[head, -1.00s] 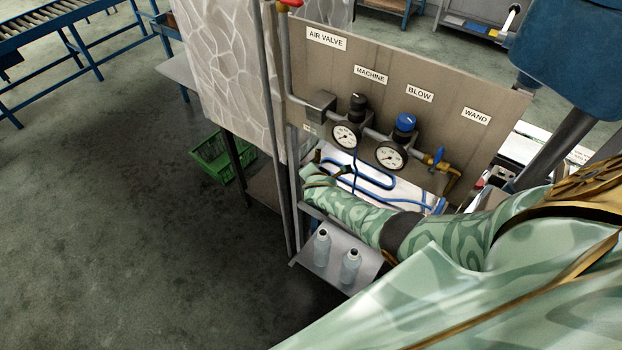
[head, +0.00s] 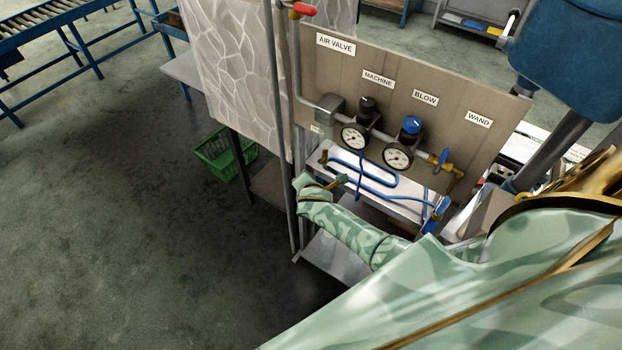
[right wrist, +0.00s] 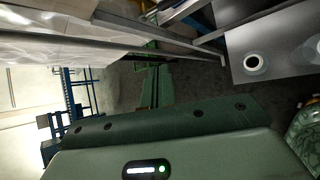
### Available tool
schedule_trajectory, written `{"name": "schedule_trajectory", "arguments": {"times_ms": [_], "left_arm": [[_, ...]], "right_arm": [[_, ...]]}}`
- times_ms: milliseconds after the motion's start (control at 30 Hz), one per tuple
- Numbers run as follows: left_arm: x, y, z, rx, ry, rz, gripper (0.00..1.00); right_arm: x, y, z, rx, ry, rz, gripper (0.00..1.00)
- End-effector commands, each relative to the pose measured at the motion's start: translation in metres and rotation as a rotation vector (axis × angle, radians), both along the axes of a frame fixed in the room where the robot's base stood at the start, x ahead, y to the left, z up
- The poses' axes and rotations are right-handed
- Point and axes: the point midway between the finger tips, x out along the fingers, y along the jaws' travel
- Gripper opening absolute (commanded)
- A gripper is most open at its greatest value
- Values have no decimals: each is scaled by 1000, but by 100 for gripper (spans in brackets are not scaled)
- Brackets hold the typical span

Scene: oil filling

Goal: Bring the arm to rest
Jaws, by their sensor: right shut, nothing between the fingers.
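My right arm (head: 345,228), in a pale green patterned cover, reaches in from the right in the head view. Its far end is in front of the bench below the gauge panel. In the right wrist view my right gripper (right wrist: 155,80) is shut with nothing held, pointing out over dark floor. My left gripper is out of view.
The gauge panel (head: 440,120) stands behind the arm, above a bench with a coiled blue hose (head: 365,165). A low metal shelf (head: 340,262) lies below the arm; the right wrist view shows a bottle top (right wrist: 253,63) there.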

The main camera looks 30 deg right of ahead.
Motion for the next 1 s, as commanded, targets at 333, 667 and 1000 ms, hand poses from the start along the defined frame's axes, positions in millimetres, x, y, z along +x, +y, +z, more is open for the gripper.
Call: {"name": "schedule_trajectory", "arguments": {"times_ms": [333,667,1000], "left_arm": [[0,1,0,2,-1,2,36],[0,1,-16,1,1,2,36],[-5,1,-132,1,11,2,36]], "right_arm": [[0,0,0,0,0,0,0],[-22,26,-64,512,-120,-287,0],[-217,52,-320,1016,10,-919,0]]}}
